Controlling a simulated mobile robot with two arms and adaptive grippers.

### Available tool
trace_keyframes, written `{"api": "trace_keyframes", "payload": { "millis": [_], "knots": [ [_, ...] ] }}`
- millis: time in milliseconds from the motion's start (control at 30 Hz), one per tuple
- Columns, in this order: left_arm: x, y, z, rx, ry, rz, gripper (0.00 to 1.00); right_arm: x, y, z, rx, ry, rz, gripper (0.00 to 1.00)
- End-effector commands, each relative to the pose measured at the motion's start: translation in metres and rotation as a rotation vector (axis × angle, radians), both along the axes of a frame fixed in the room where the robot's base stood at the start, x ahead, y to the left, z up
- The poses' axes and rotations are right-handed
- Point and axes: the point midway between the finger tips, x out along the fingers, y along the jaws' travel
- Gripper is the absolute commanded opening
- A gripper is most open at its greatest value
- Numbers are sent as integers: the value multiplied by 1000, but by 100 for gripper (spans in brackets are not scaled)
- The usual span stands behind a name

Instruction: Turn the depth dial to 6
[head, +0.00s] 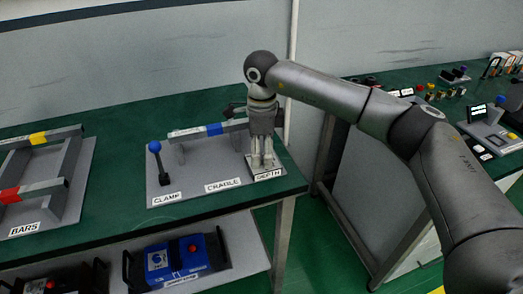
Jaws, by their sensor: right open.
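The depth dial sits at the right end of a grey plate (190,187) on the green table, behind the "DEPTH" label (268,175). The dial itself is mostly hidden by my right gripper, and its setting cannot be read. My right gripper (262,165) points straight down over the dial spot, with its fingers open and their tips close to the plate. I cannot tell whether the fingers touch the dial. My left gripper is not in view.
A bars frame (40,165) stands at left. A blue unit (178,258) sits on the shelf below. Another bench (455,95) with devices is at right.

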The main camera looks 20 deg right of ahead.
Motion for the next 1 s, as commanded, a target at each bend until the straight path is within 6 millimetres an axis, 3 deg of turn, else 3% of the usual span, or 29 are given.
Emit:
{"api": "trace_keyframes", "payload": {
  "millis": [167,633,800,1000],
  "knots": [
    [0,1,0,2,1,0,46,1,0,12,1,-2,0,51],
    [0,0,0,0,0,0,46,1,0,103,0,-2,1,51],
    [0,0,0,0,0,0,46,0,0,117,0,0,1,51],
    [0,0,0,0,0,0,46,0,0,120,0,0,1,51]
  ]
}}
